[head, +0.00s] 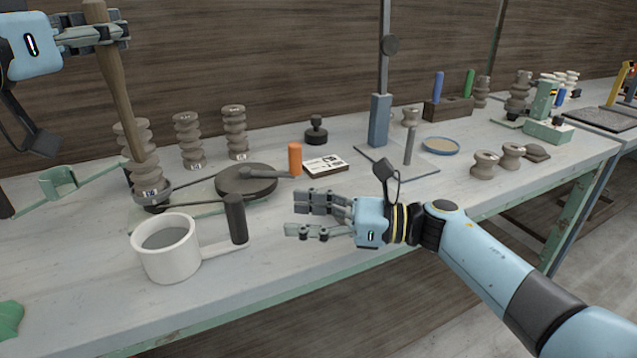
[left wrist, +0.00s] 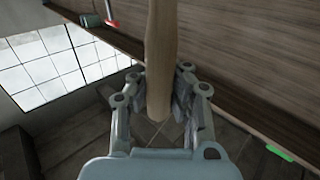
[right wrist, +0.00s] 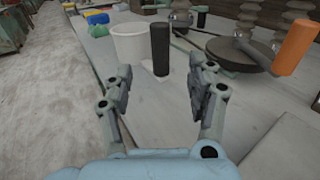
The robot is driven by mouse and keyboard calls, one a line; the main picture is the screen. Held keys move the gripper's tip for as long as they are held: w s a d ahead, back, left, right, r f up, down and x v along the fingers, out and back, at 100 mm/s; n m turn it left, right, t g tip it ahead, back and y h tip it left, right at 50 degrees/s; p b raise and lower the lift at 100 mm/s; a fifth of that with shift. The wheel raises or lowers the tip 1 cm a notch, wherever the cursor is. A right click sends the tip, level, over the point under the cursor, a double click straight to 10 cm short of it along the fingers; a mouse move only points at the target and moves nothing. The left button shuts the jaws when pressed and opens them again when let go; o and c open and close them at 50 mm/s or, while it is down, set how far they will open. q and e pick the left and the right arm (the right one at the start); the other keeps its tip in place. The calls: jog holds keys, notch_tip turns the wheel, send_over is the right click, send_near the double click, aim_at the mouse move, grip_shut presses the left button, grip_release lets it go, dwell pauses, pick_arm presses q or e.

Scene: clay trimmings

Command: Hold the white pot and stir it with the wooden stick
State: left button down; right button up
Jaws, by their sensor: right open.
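The white pot (head: 168,260) stands on the bench at the front left, with grey contents inside. Its dark upright handle (head: 236,219) sits on a pale arm to the right of the pot. The pot (right wrist: 132,43) and its handle (right wrist: 160,48) also show in the right wrist view. My right gripper (head: 312,217) is open and empty, right of the handle, with the handle between and beyond its fingers in its wrist view. My left gripper (head: 95,36) is shut on the wooden stick (head: 118,85), which hangs nearly upright above the bench; the stick (left wrist: 160,60) also shows in the left wrist view.
A dark round wheel (head: 246,180) with an orange handle (head: 295,158) lies behind the pot. A green cloth-like lump (head: 10,318) lies at the front left. The bench front between pot and right arm is clear.

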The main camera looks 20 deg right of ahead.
jog(key=x, duration=0.9)
jog(key=shift+w+a, duration=0.2)
jog(key=shift+a, duration=0.15)
grip_shut()
